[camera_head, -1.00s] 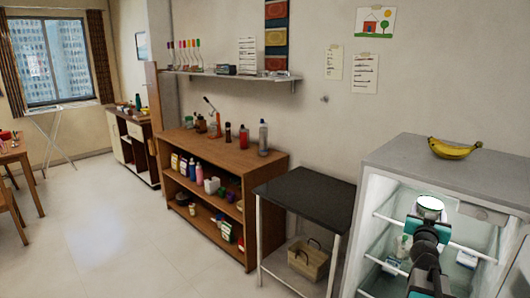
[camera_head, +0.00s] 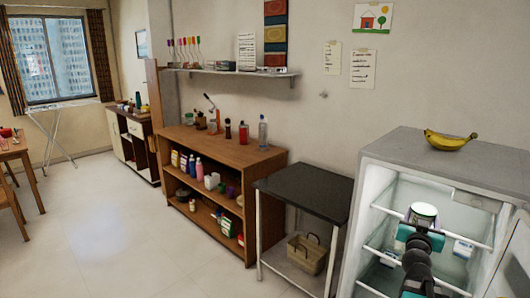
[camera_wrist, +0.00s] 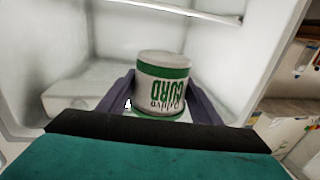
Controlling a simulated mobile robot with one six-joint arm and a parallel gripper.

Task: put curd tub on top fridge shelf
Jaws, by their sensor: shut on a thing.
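The curd tub (camera_head: 424,211) is white with green bands, and its lettering reads upside down in the wrist view (camera_wrist: 163,75). My gripper (camera_head: 421,232) is shut on it, with one dark finger on each side of the tub in the wrist view. My gripper holds the tub at the open front of the fridge (camera_head: 375,180), near the level of the upper shelf's white front rail (camera_head: 464,239). I cannot tell whether the tub touches the shelf. My arm hides part of the shelves.
Bananas (camera_head: 450,140) lie on top of the fridge.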

